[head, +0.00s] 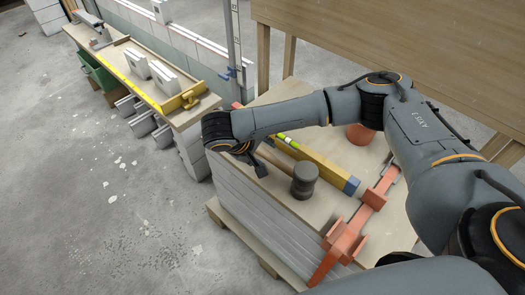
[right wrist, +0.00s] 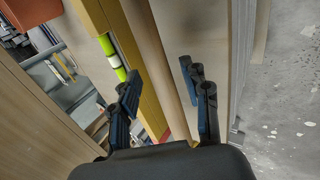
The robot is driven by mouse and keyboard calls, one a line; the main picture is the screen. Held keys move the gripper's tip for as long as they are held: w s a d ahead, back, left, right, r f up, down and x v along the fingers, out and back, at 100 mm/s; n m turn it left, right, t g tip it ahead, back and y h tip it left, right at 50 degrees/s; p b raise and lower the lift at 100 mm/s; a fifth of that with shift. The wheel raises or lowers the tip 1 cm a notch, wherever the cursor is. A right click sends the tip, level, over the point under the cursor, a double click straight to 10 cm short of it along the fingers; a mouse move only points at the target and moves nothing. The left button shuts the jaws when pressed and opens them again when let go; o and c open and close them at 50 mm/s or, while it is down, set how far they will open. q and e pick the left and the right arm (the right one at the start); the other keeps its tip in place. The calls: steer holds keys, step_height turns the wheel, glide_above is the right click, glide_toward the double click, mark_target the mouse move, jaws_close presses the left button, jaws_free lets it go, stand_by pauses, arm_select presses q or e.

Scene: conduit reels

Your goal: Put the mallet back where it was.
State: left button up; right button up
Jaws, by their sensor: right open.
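The mallet (head: 304,182) has a dark round head and a pale wooden handle. It lies on the pale stacked boards (head: 325,208), beside a yellow level. Its handle (right wrist: 158,65) runs between my right gripper's fingers in the right wrist view. My right gripper (head: 262,162) is open at the handle end, with a finger on either side and gaps visible between fingers and handle. Part of the handle is hidden behind the gripper and arm in the head view. My left gripper is not in view.
The yellow level (head: 325,170) with a green vial lies close along the handle. An orange-red clamp-like tool (head: 345,240) and a reddish round object (head: 360,134) are on the same stack. A narrow bench (head: 150,88) with tools stands left. The concrete floor between is clear.

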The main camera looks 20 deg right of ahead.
steer(key=shift+r, duration=0.1)
steer(key=shift+a+r, duration=0.25)
steer(key=p+v, duration=0.1)
steer(key=v, duration=0.6)
steer(key=s+a+f+y, duration=0.1)
steer(key=a+f+y, duration=0.4)
steer(key=f, duration=0.6)
steer(key=s+a+f+y, duration=0.25)
steer(key=a+f, duration=0.45)
steer(key=f, duration=0.5)
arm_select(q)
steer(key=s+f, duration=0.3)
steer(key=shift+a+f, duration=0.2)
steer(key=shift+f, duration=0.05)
arm_select(e)
steer(key=s+d+f+m, duration=0.1)
steer(key=s+d+f, duration=0.7)
steer(key=s+f, duration=0.3)
steer(key=s+d+f+m, duration=0.1)
steer(key=s+d+f, duration=0.6)
steer(key=s+f, duration=0.4)
steer(key=s+h, duration=0.1)
steer(key=s, duration=0.1)
steer(key=shift+s+d+g, duration=0.4)
